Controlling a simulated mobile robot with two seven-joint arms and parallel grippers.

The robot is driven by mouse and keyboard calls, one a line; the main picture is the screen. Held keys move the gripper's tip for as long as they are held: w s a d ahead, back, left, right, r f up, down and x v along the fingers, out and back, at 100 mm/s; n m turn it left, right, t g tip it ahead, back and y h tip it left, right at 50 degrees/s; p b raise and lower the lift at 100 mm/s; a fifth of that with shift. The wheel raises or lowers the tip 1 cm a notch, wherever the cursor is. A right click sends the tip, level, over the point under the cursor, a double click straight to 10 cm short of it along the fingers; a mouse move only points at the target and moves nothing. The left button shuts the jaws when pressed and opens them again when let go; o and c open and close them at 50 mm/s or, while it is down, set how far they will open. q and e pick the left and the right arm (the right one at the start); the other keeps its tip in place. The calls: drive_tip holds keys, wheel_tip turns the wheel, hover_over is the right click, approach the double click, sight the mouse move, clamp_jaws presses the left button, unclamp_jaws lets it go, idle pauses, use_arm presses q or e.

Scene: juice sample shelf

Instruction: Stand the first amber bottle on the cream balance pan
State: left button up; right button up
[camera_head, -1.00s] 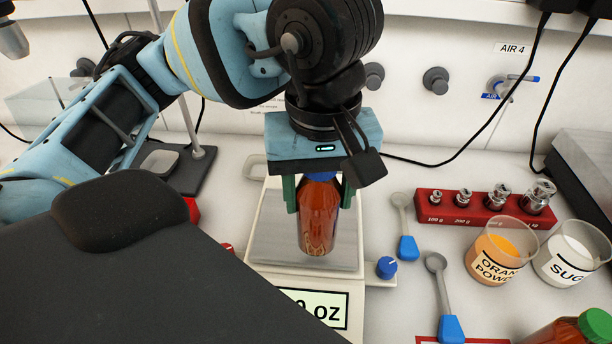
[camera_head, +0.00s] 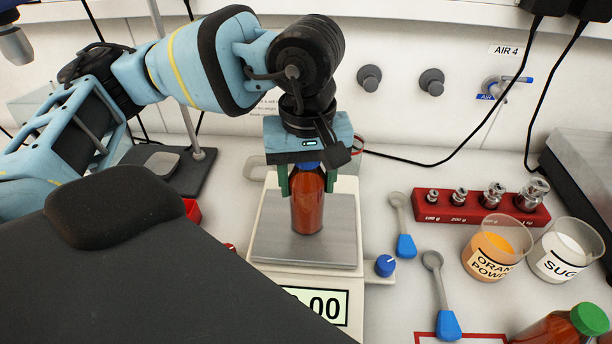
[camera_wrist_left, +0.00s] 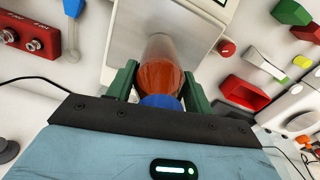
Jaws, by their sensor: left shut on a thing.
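My left gripper (camera_head: 306,184) is shut on an amber bottle with a blue cap (camera_head: 307,208), its green fingers on either side of the upper part. The bottle is upright over the rear half of the grey metal pan (camera_head: 335,247) of the cream balance (camera_head: 262,268). I cannot tell whether its base touches the pan. The balance display (camera_head: 325,304) shows "00"; its left part is hidden. In the left wrist view the bottle (camera_wrist_left: 160,75) sits between the green fingers, with the balance beyond it. My right gripper is not in view.
Right of the balance are a blue knob (camera_head: 385,265), two blue-handled scoops, a red weight block (camera_head: 470,207), and beakers of orange powder (camera_head: 490,262) and sugar (camera_head: 563,265). A green-capped amber bottle (camera_head: 548,331) is at the lower right.

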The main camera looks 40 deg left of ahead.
use_arm(q)
drive_tip(key=shift+f, duration=0.2)
drive_tip(key=o, duration=1.1)
drive_tip(key=shift+o, duration=0.2)
drive_tip(key=shift+r, duration=0.15)
wheel_tip(320, 180, up, 12)
drive_tip(key=shift+r, duration=0.1)
